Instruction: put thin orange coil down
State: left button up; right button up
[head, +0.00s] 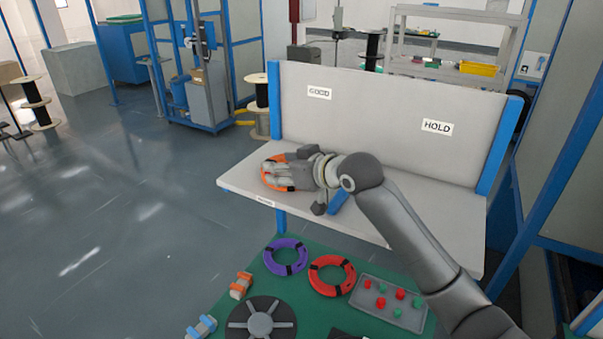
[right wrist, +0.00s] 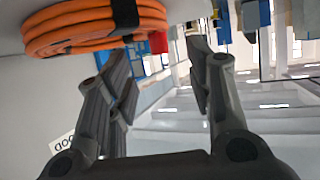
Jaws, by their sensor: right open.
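The orange coil (head: 277,187) lies on the grey shelf (head: 240,178), toward its left end on the GOOD side. My right gripper (head: 283,172) is at the coil and hides part of it in the head view. In the right wrist view the coil (right wrist: 90,27), with a black tie, is at the upper left, beyond the left finger. There the right gripper (right wrist: 160,65) has its fingers spread with nothing between them. I cannot tell whether a finger touches the coil. My left gripper is not in view.
The back panel carries GOOD (head: 319,93) and HOLD (head: 437,127) labels. The shelf under HOLD is mostly clear beyond my arm. On the green mat (head: 240,315) below are a purple coil (head: 285,257), a red coil (head: 332,275), a grey tray (head: 368,302) and a dark reel (head: 260,322).

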jog(key=b+v, duration=0.1)
jog(key=v, duration=0.6)
jog(key=shift+s+b, duration=0.1)
jog(key=shift+b, duration=0.2)
